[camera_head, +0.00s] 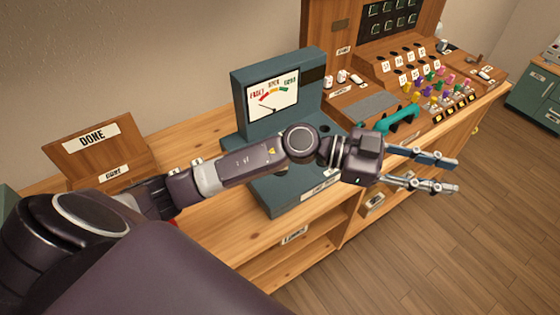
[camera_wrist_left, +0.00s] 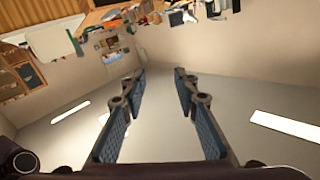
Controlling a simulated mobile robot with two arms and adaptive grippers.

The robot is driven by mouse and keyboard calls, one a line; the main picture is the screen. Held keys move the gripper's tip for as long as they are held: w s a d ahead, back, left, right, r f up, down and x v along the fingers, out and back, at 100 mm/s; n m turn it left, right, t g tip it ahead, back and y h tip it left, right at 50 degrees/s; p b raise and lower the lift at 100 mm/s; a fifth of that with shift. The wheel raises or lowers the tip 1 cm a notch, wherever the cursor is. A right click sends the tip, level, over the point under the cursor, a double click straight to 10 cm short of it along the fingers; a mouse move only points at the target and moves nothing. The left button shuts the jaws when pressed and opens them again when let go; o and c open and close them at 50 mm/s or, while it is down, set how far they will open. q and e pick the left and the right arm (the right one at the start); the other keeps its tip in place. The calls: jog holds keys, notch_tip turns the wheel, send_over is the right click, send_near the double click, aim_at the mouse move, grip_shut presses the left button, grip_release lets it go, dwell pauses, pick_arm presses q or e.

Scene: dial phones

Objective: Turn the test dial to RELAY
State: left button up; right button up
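A teal test set (camera_head: 272,65) stands on the wooden bench, with a meter (camera_head: 272,100) on its upright panel marked in red, yellow and green bands. My left arm crosses in front of its lower part. The test dial is not clearly visible; the arm covers much of the sloped front. My left gripper (camera_head: 453,174) is open and empty, reaching past the set to the right, over the bench's front edge. Its two spread fingers also show in the left wrist view (camera_wrist_left: 160,85), with nothing between them. My right gripper is not in view.
A switchboard (camera_head: 384,55) with colored plugs and a teal handset (camera_head: 400,118) stands right of the test set. A wooden DONE tray (camera_head: 80,145) is at the left. Open shelves lie below the bench. The wooden floor (camera_head: 480,230) at right is clear.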

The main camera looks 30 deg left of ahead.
pick_arm(q)
jog(key=w+a+f+n+g+y, duration=0.1)
jog(key=a+f+g+y, duration=0.3)
jog(key=a+f+y, duration=0.55)
jog(key=a+f+n+y, duration=0.1)
jog(key=a+n+y, duration=0.1)
jog(key=a, duration=0.6)
jog(key=a+f+n+g+y, duration=0.1)
jog(key=a+f+n+y, duration=0.1)
jog(key=a, duration=0.7)
jog(key=a+f+n+y, duration=0.1)
jog(key=a+n+y, duration=0.2)
jog(key=a, duration=0.6)
jog(key=shift+w+a+f+g+y, duration=0.25)
jog(key=shift+w+f+g, duration=0.05)
jog(key=shift+f, duration=0.25)
notch_tip(320, 180, down, 7)
jog(key=shift+f+p, duration=0.1)
jog(key=shift+p, duration=0.85)
jog(key=shift+c, duration=0.3)
grip_shut()
